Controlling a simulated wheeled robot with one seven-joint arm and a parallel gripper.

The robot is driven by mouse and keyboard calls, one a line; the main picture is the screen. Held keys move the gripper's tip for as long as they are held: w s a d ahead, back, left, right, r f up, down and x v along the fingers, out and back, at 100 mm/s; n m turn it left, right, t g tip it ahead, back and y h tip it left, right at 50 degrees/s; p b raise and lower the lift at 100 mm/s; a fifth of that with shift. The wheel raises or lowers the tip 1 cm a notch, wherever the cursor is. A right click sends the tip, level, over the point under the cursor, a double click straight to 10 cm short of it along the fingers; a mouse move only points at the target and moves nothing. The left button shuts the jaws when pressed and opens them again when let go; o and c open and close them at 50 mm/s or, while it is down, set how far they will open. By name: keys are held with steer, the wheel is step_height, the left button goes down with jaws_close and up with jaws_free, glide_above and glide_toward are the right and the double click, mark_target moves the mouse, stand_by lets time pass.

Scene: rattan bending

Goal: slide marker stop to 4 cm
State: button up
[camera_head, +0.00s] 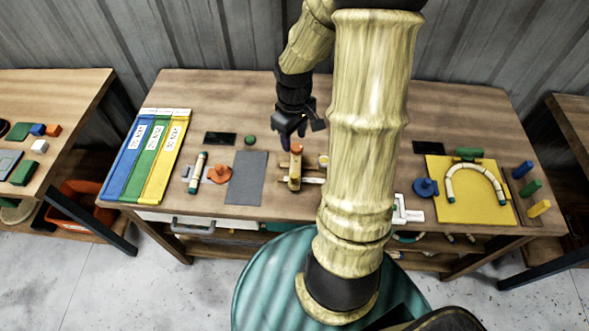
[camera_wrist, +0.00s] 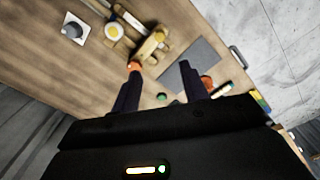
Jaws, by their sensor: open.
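My gripper (camera_head: 287,143) points down just behind and above the fixture. In the wrist view my gripper (camera_wrist: 159,70) has its fingers apart with nothing held between them. An orange piece (camera_wrist: 134,66) appears at the left fingertip; whether they touch is unclear.
The grey mat (camera_head: 247,178) and an orange round-based piece (camera_head: 219,174) lie left of the fixture. Blue, green and yellow strips (camera_head: 147,155) lie at the far left. A yellow board (camera_head: 447,199) with a bent rattan arch is at the right. My arm hides the table's middle right.

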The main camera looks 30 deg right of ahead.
mark_target(295, 176)
steer(key=shift+f, duration=0.1)
step_height(295, 176, down, 17)
steer(key=shift+f, duration=0.15)
stand_by(0.6)
steer(key=shift+s, duration=0.1)
jaws_close()
